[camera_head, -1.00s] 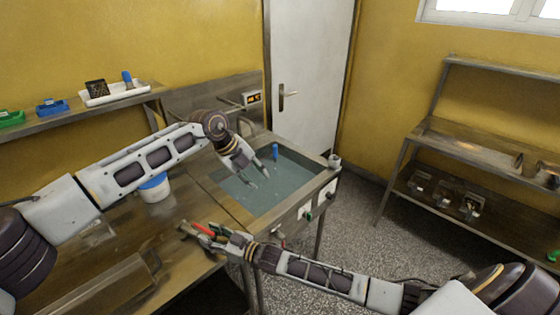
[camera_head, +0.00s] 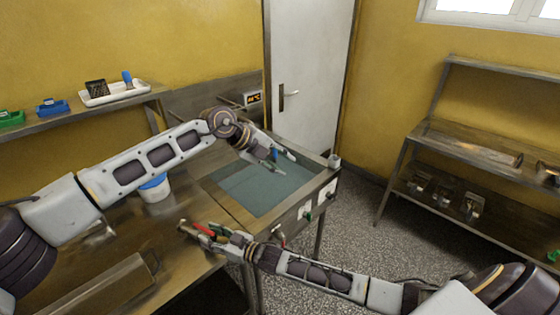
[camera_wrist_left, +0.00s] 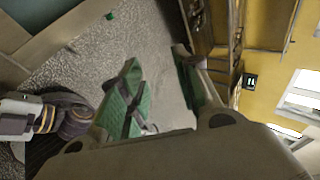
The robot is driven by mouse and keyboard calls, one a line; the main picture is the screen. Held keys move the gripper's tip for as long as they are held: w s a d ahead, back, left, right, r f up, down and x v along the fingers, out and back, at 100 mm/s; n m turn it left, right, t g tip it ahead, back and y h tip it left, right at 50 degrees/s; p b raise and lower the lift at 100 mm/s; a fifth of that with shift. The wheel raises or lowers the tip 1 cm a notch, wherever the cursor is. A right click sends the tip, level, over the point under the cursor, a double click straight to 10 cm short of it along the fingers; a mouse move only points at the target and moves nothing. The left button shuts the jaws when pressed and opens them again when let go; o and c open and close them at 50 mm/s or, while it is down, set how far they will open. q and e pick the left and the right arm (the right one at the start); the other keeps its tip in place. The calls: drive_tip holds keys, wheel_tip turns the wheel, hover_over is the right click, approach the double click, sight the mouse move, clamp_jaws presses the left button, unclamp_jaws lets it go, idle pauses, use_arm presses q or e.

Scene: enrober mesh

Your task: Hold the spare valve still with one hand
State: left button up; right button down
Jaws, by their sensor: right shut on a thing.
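The spare valve seems to be the small metal piece with a red part (camera_head: 203,229) at the front of the bench, its far end sticking out left of my right gripper. My right gripper (camera_head: 216,234) is shut on it, and the fingers hide part of it. My left gripper (camera_head: 285,163) is above the far right part of the sunken basin, right of and behind the right gripper. It is open, with its green-padded fingers apart and nothing seen between them in the left wrist view (camera_wrist_left: 160,95). A blue upright piece (camera_head: 274,154) shows beside the left fingers; I cannot tell if they touch.
The basin (camera_head: 245,195) is set in the metal bench (camera_head: 165,235). A white tub with a blue rim (camera_head: 155,190) stands under my left arm. A small cup (camera_head: 334,161) sits at the basin's right corner. A wall shelf (camera_head: 80,117) holds a white tray (camera_head: 112,94). A rack (camera_head: 470,150) stands right.

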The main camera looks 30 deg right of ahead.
use_arm(q)
drive_tip(key=shift+c, duration=0.2)
clamp_jaws()
drive_tip(key=s+a+f+n+t+h, duration=0.1)
drive_tip(key=a+f+n+t, duration=0.1)
drive_tip(key=a+f+n, duration=0.2)
drive_tip(key=s+a+f+n+t+h, duration=0.1)
drive_tip(key=a+f+n, duration=0.3)
drive_tip(key=a+n, duration=0.6)
drive_tip(key=s+a+f+n+t+h, duration=0.1)
drive_tip(key=a+f+n+t+h, duration=0.2)
drive_tip(key=a, duration=2.1)
drive_tip(key=shift+s+a+f+n+t, duration=0.2)
drive_tip(key=shift+f+n+t, duration=0.6)
drive_tip(key=shift+n, duration=1.7)
drive_tip(key=shift+f+g, duration=0.3)
